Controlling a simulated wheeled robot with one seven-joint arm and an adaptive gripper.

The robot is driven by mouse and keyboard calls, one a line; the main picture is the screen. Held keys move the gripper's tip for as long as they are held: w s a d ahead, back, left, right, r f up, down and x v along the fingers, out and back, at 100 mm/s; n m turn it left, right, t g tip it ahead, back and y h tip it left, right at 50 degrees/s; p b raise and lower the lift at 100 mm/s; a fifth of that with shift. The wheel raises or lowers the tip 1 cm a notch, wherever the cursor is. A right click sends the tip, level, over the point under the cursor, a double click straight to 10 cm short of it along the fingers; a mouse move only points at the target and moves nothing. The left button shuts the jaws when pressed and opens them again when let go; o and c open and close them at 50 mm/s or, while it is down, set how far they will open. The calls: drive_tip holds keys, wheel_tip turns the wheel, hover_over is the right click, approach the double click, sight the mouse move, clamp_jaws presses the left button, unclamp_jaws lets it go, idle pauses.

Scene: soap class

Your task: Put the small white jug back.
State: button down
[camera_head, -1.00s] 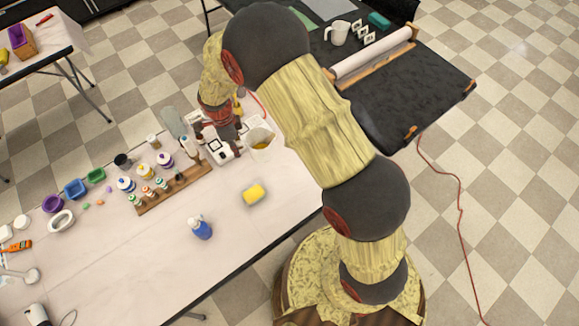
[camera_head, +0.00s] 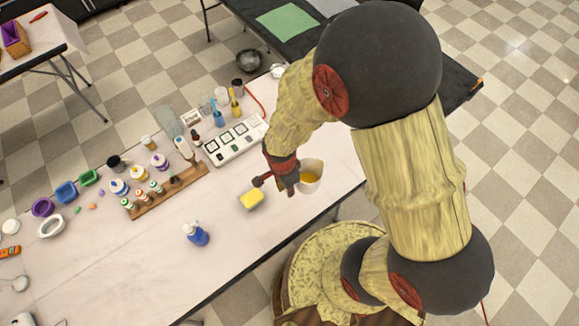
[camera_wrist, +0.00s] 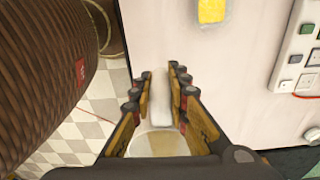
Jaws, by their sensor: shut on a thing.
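The small white jug (camera_head: 314,170) holds a yellow-orange liquid and looks upright. In the head view it is at my gripper (camera_head: 289,188), near the table's right front edge, right of the yellow sponge (camera_head: 251,200). In the wrist view, my gripper (camera_wrist: 160,72) has its fingers on either side of a pale upright part of the jug, likely the handle. The jug's pale round body (camera_wrist: 160,144) shows at the bottom, partly hidden by the gripper. I cannot tell how far above the table the jug is.
A white switch panel (camera_head: 237,139) lies behind on the table (camera_head: 150,240). A wooden rack (camera_head: 170,190) with several small bottles is farther left. The tabletop around the blue bottle is clear.

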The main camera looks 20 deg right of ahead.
drive_tip(key=shift+w+f, duration=0.1)
drive_tip(key=shift+w, duration=0.2)
drive_tip(key=shift+n, duration=0.3)
drive_tip(key=shift+w+a+f+b, duration=0.15)
drive_tip(key=shift+w+a+f, duration=0.1)
drive_tip(key=shift+w+f, duration=1.95)
drive_tip(key=shift+w+a+f+b, duration=0.1)
drive_tip(key=shift+w+a+f, duration=0.15)
drive_tip(key=shift+w+f, duration=1.95)
drive_tip(key=shift+w+a+f+b, duration=0.15)
drive_tip(key=shift+w+a+f, duration=0.1)
drive_tip(key=shift+w+f, duration=1.95)
drive_tip(key=shift+w+r, duration=0.1)
drive_tip(key=shift+r, duration=0.05)
drive_tip(key=c, duration=1.7)
unclamp_jaws()
